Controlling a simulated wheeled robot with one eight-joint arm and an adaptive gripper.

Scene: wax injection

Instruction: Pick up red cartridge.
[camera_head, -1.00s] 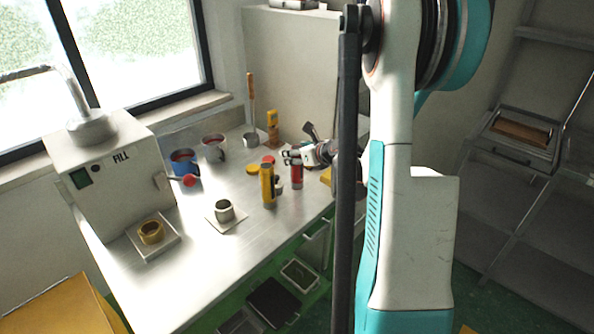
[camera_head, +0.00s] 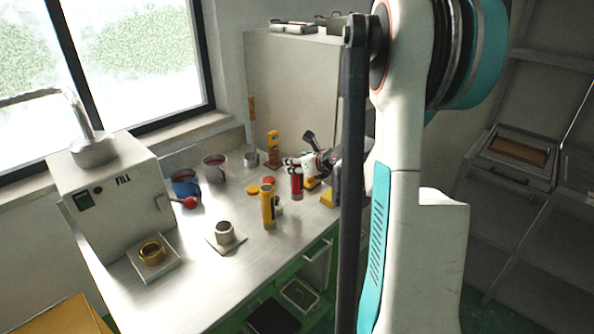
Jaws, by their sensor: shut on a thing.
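The red cartridge (camera_head: 297,184) stands upright near the right part of the metal bench, to the right of a yellow cartridge (camera_head: 268,206). My gripper (camera_head: 297,166) reaches in from the right and is shut around the upper part of the red cartridge. The fingers hide the cartridge's top. Whether its base touches the bench is too small to tell.
The bench (camera_head: 200,258) holds a fill machine (camera_head: 117,200) at left, a blue mug (camera_head: 185,186), a grey mug (camera_head: 215,168) and a small cup (camera_head: 225,232) on a pad. A yellow block (camera_head: 327,198) lies near the gripper.

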